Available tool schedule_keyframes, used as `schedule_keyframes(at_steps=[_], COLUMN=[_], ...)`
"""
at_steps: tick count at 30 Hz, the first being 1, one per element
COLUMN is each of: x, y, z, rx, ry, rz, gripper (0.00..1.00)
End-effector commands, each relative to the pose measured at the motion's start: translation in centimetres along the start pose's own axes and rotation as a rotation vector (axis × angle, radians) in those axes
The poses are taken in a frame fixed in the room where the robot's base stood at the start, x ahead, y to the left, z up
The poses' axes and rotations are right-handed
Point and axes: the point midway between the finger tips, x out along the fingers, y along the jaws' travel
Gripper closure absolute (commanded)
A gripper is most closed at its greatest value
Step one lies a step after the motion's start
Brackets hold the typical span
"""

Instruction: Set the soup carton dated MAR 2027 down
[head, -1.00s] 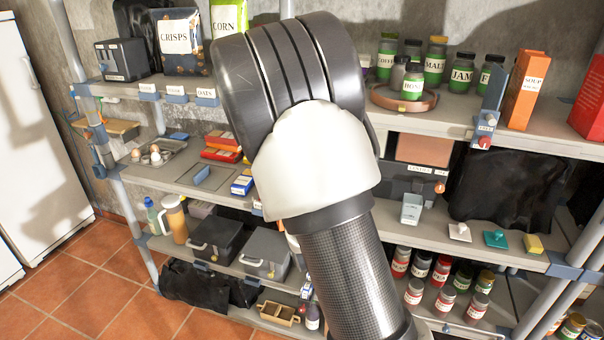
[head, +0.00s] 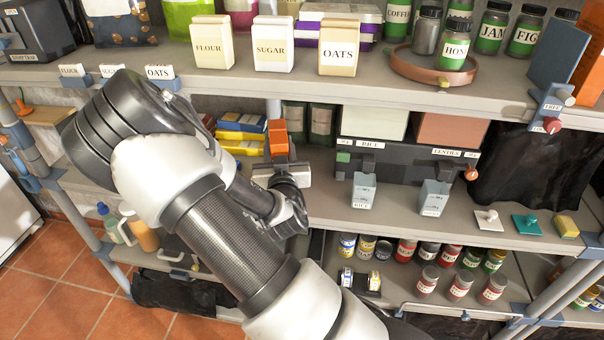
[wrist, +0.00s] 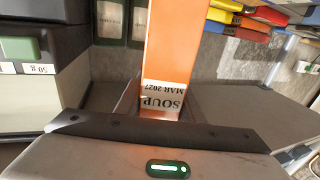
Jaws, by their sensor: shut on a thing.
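The orange soup carton (wrist: 173,50) fills the middle of the wrist view. Its white label reads SOUP, MAR 2027, upside down in that picture. My gripper (wrist: 160,112) is shut on its labelled end. In the head view the carton (head: 277,136) shows as a small orange block at the far end of my gripper (head: 280,162), over the middle shelf (head: 322,200). It is between the blue and yellow boxes and the dark bin unit. I cannot tell whether its base touches the shelf.
Blue and yellow boxes (head: 240,135) are left of the carton. Dark jars (head: 308,122) stand behind it. The rice and lentils bin unit (head: 405,165) is to its right. The upper shelf (head: 300,84) runs above. Some bare shelf lies in front of the bins.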

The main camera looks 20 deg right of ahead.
Motion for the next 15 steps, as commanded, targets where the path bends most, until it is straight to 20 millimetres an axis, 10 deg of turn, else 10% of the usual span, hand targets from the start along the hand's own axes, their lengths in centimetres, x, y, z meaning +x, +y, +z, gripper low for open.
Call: schedule_keyframes(at_steps=[6,15], x=[1.0,1.2], y=[5.0,6.5], z=[-0.8,-3.1], rx=[-0.001,0.000], ry=[0.010,0.003], rz=[0.195,0.278], gripper=[1.00,1.00])
